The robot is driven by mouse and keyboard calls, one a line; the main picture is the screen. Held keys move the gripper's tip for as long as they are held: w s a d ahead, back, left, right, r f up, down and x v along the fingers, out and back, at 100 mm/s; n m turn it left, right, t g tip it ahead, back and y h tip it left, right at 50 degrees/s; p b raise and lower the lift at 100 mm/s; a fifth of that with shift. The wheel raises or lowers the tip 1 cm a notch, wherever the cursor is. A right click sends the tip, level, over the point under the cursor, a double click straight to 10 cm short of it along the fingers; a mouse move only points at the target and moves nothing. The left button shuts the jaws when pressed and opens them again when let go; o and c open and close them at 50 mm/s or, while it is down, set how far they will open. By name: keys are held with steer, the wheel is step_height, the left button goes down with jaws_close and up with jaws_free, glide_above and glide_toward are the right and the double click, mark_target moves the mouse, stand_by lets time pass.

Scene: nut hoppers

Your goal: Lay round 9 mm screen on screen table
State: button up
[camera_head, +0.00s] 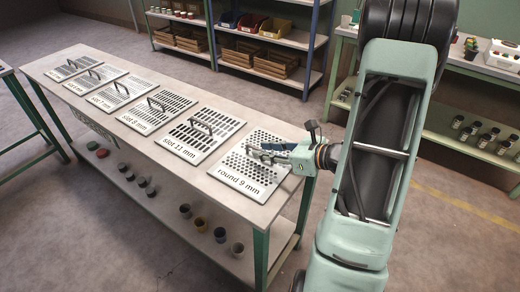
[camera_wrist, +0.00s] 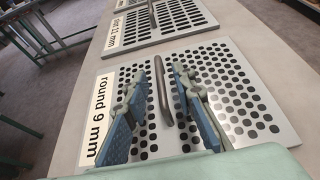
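The round 9 mm screen (camera_head: 241,181) is a grey plate with round holes, a white label and a raised handle. It lies flat at the near right end of a long pale table (camera_head: 225,215) with green legs. In the wrist view the screen (camera_wrist: 255,125) lies below my gripper (camera_wrist: 168,68). The gripper is open, with one blue-padded finger on each side of the dark handle (camera_wrist: 164,98) and gaps visible. In the head view my gripper (camera_head: 268,152) is over the screen, partly hiding the handle. I cannot tell which surface is the screen table.
The slot 11 mm screen (camera_head: 201,134) lies next to it, and the slot 8 mm screen (camera_head: 157,110) and several more continue leftward. Small cups (camera_head: 220,234) stand on the lower shelf. Shelves with bins (camera_head: 272,28) stand behind, and another bench (camera_head: 480,65) is at the right.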

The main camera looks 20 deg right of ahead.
steer(key=p+v, duration=0.1)
steer(key=v, duration=0.9)
steer(key=shift+a, duration=0.15)
